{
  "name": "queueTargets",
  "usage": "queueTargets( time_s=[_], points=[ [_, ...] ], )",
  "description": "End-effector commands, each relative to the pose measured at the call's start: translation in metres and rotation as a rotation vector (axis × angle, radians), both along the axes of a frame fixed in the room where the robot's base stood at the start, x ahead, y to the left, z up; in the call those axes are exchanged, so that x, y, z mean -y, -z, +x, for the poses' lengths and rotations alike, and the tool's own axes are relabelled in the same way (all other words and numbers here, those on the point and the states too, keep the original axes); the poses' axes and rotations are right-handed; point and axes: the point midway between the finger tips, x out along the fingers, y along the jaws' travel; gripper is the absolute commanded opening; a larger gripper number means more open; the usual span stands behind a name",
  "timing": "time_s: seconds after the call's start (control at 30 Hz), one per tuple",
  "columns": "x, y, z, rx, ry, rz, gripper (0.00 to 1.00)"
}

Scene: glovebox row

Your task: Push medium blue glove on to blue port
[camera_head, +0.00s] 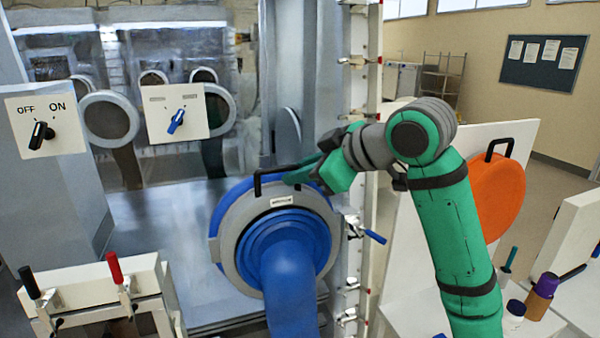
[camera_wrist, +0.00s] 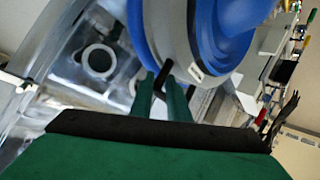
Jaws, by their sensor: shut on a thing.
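The blue glove (camera_head: 290,275) has a ribbed blue cuff, a grey ring (camera_head: 240,255) with a small white label, and a black handle (camera_head: 257,185) on top. A blue rim (camera_head: 219,212) shows behind the grey ring, on the glovebox front; I take it for the blue port. The ring covers most of it, and I cannot tell whether they touch. My gripper (camera_head: 300,177) comes from the right and is shut on the black handle. In the wrist view my green fingers (camera_wrist: 165,98) close around the handle (camera_wrist: 163,75), beside the grey ring (camera_wrist: 170,40).
A blue-handled lever (camera_head: 374,236) sticks out right of the ring. An orange disc (camera_head: 497,200) with a black handle stands on a white panel at right. Red and black levers (camera_head: 115,270) stand at lower left. Bottles (camera_head: 541,295) stand at lower right.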

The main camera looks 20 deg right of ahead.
Motion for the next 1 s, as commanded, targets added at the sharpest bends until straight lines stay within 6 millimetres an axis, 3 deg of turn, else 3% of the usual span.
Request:
queueTargets(
  time_s=[0.8, 0.83, 0.9, 1.0],
  points=[
    [-0.0003, 0.0003, 0.0069, 0.002, 0.001, 0.002, 0.0],
    [-0.0001, 0.0002, 0.0066, 0.003, 0.002, 0.001, 0.22],
    [-0.0002, 0.0003, 0.0065, 0.003, 0.001, 0.001, 0.37],
    [-0.0001, 0.0004, 0.0064, 0.002, 0.001, 0.0, 0.37]
  ],
)
